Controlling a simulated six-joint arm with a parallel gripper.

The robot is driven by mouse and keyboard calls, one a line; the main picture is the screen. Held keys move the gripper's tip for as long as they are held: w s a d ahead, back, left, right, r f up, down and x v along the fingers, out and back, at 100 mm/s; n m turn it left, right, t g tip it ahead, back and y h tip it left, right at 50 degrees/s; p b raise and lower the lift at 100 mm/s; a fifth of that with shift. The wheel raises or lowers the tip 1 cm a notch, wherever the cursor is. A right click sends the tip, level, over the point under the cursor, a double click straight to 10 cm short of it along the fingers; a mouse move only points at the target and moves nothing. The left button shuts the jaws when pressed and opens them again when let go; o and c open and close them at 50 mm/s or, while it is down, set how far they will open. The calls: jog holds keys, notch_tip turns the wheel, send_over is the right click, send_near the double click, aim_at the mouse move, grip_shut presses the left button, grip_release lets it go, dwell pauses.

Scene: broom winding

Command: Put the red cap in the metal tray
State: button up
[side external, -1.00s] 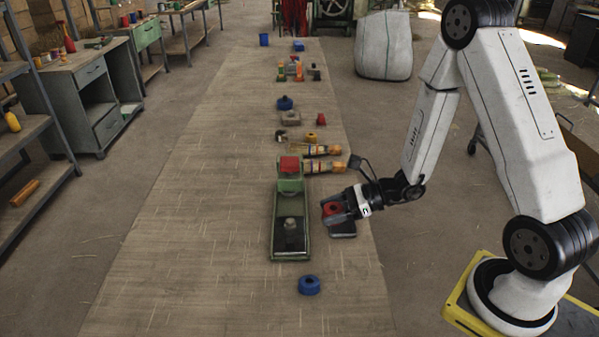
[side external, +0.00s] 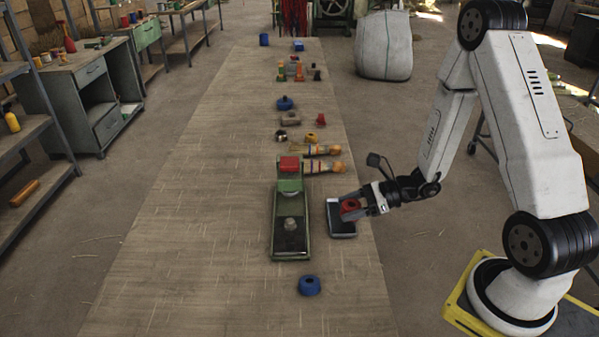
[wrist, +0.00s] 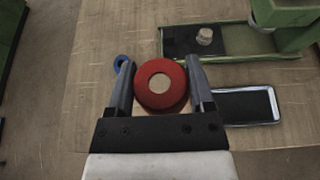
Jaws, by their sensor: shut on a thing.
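The red cap (side external: 351,206) is a short round ring, held between the fingers of my gripper (side external: 348,209). In the wrist view the red cap (wrist: 161,86) sits between the two fingers of my gripper (wrist: 158,64), with a pale tan centre. The metal tray (side external: 342,235) is a small, shallow, dark rectangle with a pale rim, lying near the table's right edge. In the side view the cap and fingers cover part of it. In the wrist view the metal tray (wrist: 274,106) lies right of the right finger, with the cap off to its left. The cap's exact height is unclear.
A green device (side external: 272,225) with a dark base and a red-topped block stands left of the tray. A blue ring (side external: 309,285) lies in front. Brushes with orange ends (side external: 329,167) and several small parts lie farther back. The table's left side (side external: 180,230) is clear.

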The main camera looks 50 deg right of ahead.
jog(key=s+d+f, duration=0.1)
jog(key=s+d, duration=0.3)
jog(key=d, duration=0.2)
jog(key=shift+s, duration=0.15)
jog(key=shift+d+f, duration=0.1)
send_over(339, 218)
jog(key=s, duration=0.1)
jog(key=f, duration=0.8)
jog(key=shift+s+a+f, duration=0.1)
jog(key=shift+a+f, duration=0.05)
jog(key=shift+a, duration=0.05)
jog(key=shift+w+d+f, duration=0.15)
jog(key=shift+w+f, duration=0.25)
jog(key=shift+f, duration=0.05)
jog(key=shift+w+f, duration=0.25)
jog(key=shift+f, duration=1.55)
